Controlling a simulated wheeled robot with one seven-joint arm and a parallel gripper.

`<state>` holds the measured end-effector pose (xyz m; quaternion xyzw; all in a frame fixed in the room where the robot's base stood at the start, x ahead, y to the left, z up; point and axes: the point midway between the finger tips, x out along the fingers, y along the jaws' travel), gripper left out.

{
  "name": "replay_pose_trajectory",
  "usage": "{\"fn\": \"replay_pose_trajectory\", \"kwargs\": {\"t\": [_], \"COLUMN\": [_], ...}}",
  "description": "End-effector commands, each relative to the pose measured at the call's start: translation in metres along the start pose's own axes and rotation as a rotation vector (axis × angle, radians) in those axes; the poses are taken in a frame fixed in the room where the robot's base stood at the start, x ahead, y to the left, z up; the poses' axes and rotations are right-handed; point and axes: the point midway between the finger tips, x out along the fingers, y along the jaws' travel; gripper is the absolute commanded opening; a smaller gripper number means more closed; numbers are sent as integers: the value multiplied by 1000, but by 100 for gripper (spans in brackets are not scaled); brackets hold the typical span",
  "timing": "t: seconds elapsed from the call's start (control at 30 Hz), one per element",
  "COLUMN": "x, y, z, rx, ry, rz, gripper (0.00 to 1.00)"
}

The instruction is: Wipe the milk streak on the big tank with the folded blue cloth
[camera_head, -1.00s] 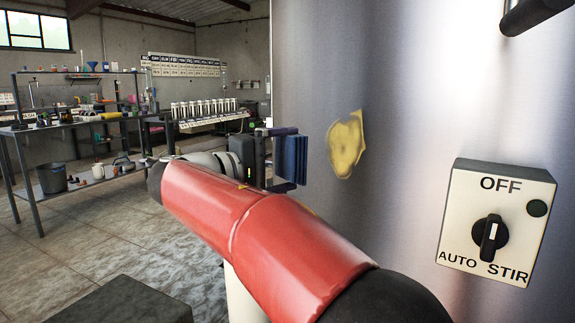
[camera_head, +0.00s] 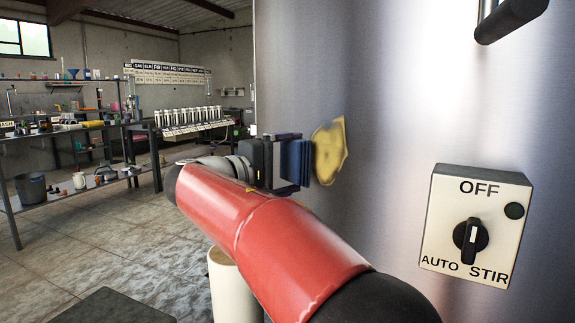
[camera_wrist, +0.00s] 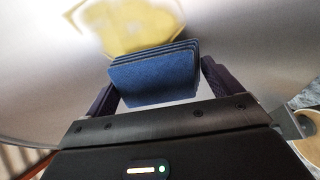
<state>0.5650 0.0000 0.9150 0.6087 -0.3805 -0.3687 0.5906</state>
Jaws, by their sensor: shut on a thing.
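The big tank (camera_head: 390,110) is a tall brushed-metal wall on the right of the head view. A yellowish milk streak (camera_head: 331,150) is on its side, and it also shows at the top of the wrist view (camera_wrist: 150,22). My gripper (camera_head: 292,161) is shut on the folded blue cloth (camera_head: 297,163), held upright just left of the streak. In the wrist view the layered cloth (camera_wrist: 155,75) sits between both fingers, with the streak beyond its top edge. I cannot tell whether the cloth touches the tank.
A switch box (camera_head: 476,227) with a knob and OFF, AUTO and STIR labels is on the tank at right. A dark handle (camera_head: 511,18) juts out above it. A cluttered shelf bench (camera_head: 65,130) stands at left.

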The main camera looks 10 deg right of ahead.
Motion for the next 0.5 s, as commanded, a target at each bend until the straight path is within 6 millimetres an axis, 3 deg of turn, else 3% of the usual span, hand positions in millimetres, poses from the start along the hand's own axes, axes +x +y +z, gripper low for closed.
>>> {"fn": "replay_pose_trajectory", "kwargs": {"t": [0.5], "x": [6], "y": [0], "z": [0], "rx": [0], "ry": [-1], "rz": [0], "gripper": [72]}}
